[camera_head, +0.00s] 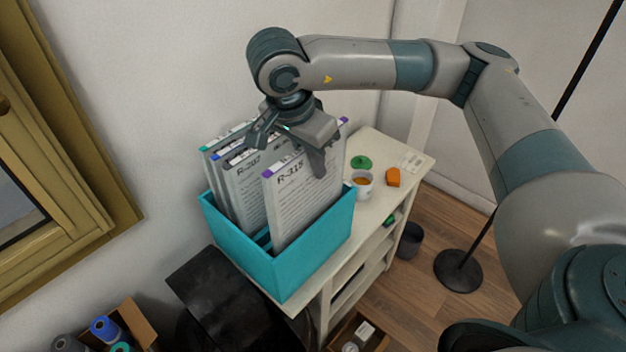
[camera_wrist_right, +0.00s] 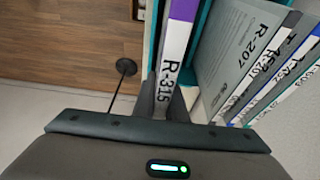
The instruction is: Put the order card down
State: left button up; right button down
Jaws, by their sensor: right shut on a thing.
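The order card R-315 (camera_head: 285,212) is a grey-white printed sheet with a purple corner. It stands upright in the front part of a teal bin (camera_head: 262,262), its lower edge hidden by the bin's wall. My right gripper (camera_head: 296,150) is at its top edge, shut on it. In the right wrist view the card's labelled edge (camera_wrist_right: 172,62) sits between the two dark fingers. Other cards, one marked R-207 (camera_head: 243,190), stand behind it in the bin, apart from it. My left gripper is not in view.
A wall is behind; a yellow-framed window (camera_head: 60,190) is at left. A black stand base (camera_head: 458,271) is on the floor.

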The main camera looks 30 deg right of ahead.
aim_at(313, 184)
jog(key=shift+f+p, duration=0.55)
jog(key=shift+f, duration=2.25)
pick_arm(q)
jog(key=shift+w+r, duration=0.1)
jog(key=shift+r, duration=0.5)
pick_arm(e)
jog(key=shift+f, duration=0.1)
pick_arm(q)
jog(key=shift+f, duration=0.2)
pick_arm(e)
jog(key=shift+f, duration=0.15)
jog(key=c, duration=1.8)
grip_release()
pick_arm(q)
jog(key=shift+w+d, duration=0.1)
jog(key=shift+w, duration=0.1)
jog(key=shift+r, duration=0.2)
